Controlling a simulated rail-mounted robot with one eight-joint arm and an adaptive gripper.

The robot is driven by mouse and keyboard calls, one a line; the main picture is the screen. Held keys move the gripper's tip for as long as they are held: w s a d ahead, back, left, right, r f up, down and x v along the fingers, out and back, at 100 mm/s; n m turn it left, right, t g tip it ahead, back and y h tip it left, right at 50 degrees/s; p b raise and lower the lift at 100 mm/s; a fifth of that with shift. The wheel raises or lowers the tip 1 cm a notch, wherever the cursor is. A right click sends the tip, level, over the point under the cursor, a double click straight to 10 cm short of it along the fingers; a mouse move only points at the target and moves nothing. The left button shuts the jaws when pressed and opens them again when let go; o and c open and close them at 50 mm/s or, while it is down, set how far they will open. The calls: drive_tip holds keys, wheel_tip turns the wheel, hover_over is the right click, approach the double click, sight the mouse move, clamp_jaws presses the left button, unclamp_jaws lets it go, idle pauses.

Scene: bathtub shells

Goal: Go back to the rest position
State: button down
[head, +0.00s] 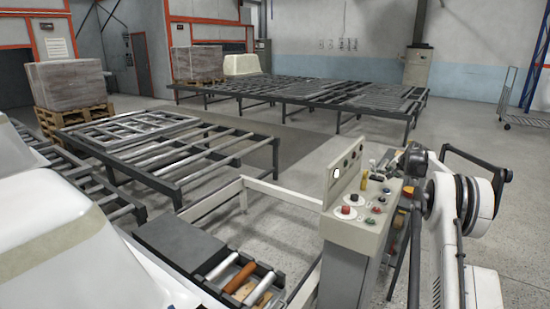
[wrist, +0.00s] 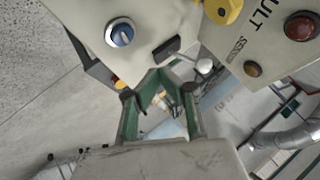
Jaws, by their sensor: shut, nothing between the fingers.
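My gripper (head: 384,162) is in the head view, above the right end of the control panel (head: 352,228). Its fingers are small and dark there, partly lost against the panel's controls. In the wrist view my gripper (wrist: 162,78) shows green-edged fingers drawn together, with nothing held between them. The panel face (wrist: 175,22) fills the top of the wrist view, close beyond the fingers. A blue knob (wrist: 120,34), a yellow control (wrist: 222,10) and a red button (wrist: 300,27) are on it. Whether the fingers touch the panel cannot be told.
White tub shells (head: 50,245) stand at the left. Roller conveyors (head: 170,150) and a longer one (head: 310,92) lie behind. Open floor (head: 480,165) is at the right, with a trolley (head: 510,100).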

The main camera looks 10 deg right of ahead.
drive_tip(key=s+a+r+n, duration=0.1)
drive_tip(key=s+a+r, duration=0.1)
drive_tip(key=a+r, duration=0.65)
drive_tip(key=s+a+r+n, duration=0.25)
drive_tip(key=a+r, duration=0.35)
drive_tip(key=a, duration=0.5)
drive_tip(key=s+a+r+n, duration=0.1)
drive_tip(key=s+a+r, duration=0.25)
drive_tip(key=a, duration=0.25)
drive_tip(key=s+a+r+g+y+b, duration=0.1)
drive_tip(key=s+a+r, duration=0.1)
drive_tip(key=s+a, duration=0.35)
drive_tip(key=s+a+r+n, duration=0.1)
drive_tip(key=s+a+r, duration=0.1)
drive_tip(key=s+a, duration=0.3)
drive_tip(key=s+a+f+n, duration=0.1)
drive_tip(key=s+a+n, duration=0.2)
drive_tip(key=s+a, duration=1.25)
drive_tip(key=s+a+f+n, duration=0.1)
drive_tip(key=s+a+f, duration=0.1)
drive_tip(key=s+f, duration=0.2)
drive_tip(key=s+a+f+n, duration=0.1)
drive_tip(key=s+f, duration=0.3)
drive_tip(key=s, duration=0.7)
drive_tip(key=s+a+f+n+y+b, duration=0.1)
drive_tip(key=s+a+f, duration=0.2)
drive_tip(key=s, duration=0.4)
drive_tip(key=shift+s+f+g, duration=0.25)
drive_tip(key=shift+f+g, duration=0.15)
drive_tip(key=shift+f, duration=0.15)
